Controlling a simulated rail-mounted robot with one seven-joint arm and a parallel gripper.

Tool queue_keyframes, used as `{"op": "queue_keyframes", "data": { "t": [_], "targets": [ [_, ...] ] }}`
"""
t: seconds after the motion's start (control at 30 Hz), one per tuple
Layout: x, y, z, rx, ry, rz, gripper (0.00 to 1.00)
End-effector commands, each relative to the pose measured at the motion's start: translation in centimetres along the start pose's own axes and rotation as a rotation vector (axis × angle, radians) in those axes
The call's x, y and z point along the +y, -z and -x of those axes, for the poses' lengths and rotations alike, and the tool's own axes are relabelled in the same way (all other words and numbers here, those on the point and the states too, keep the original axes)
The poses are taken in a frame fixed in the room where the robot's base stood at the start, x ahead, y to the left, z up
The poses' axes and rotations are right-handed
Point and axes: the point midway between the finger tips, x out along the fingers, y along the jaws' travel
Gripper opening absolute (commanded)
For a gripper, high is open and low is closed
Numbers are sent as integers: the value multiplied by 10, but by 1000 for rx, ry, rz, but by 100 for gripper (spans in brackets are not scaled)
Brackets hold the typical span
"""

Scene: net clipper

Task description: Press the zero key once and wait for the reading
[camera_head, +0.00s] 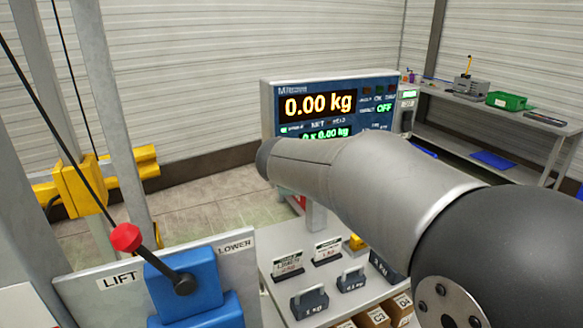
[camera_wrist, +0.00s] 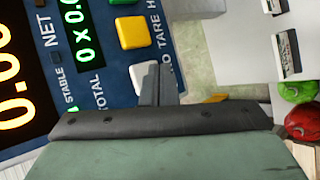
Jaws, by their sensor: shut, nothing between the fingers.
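The scale indicator (camera_head: 265,120) is a blue panel in a grey housing. Its main display (camera_head: 318,106) reads 0.00 kg in orange, with a green line below reading 0 x 0.00 kg. In the wrist view a white key (camera_wrist: 142,76) sits by a label ending in "O", mostly hidden by my fingers, which looks like ZERO. A yellow key (camera_wrist: 132,32) by TARE is beside it. My gripper (camera_wrist: 158,80) is shut and empty, its tips right at the white key's edge. I cannot tell whether they touch it. My arm hides the gripper and keys in the head view.
Several dark weights (camera_head: 309,302) and small signs stand on the bench below the indicator. A shelf (camera_head: 470,103) with a green tray (camera_head: 508,101) is at back right.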

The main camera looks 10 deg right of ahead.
Motion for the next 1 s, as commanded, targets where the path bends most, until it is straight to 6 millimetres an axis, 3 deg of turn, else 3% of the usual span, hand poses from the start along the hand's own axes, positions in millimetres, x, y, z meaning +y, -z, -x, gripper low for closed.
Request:
{"op": "queue_keyframes", "data": {
  "t": [0.47,1.0],
  "targets": [
    [-4,-5,6,0,-1,-1,0],
    [-28,-27,37,0,0,-2,0]
  ]
}}
